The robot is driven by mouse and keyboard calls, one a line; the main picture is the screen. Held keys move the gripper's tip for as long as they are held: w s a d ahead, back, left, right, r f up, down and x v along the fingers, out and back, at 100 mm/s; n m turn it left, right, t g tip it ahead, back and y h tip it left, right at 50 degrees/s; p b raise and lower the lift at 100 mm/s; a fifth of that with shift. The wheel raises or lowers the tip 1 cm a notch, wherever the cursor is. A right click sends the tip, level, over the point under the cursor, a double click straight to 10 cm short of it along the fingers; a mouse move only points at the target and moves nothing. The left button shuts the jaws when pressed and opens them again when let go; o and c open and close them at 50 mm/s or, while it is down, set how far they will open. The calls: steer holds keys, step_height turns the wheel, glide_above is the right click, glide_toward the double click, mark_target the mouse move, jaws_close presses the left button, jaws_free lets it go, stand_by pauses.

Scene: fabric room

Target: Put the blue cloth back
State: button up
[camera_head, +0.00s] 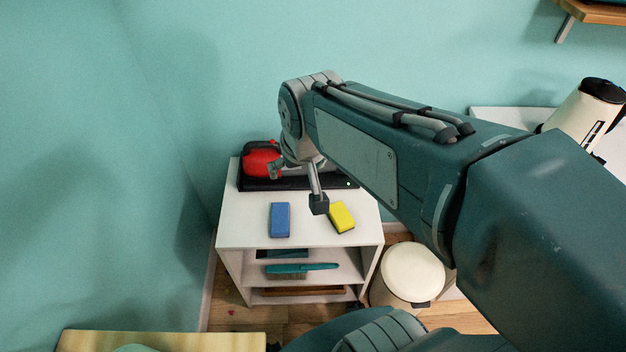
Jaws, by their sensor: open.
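A blue block-shaped piece (280,219), the only blue item of cloth or sponge size in view, lies flat on the white shelf unit's top (240,230), left of centre. My gripper (297,188) is open above the shelf top. One finger reaches down to the right of the blue piece, near a yellow sponge-like block; the other is farther left, near a red object. The gripper appears empty and apart from the blue piece. My arm hides part of the shelf's back right.
The yellow block (342,217) lies right of the blue piece. A red object (261,160) sits on a black tray (252,184) at the back. Below, a teal brush (300,268) lies on a shelf. A cream bin (412,272) stands at right. A wooden surface (160,341) is front left.

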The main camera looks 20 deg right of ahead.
steer(key=s+r+n+t, duration=0.1)
steer(key=s+r, duration=0.1)
steer(key=s, duration=0.7)
steer(key=shift+r, duration=0.25)
stand_by(0.9)
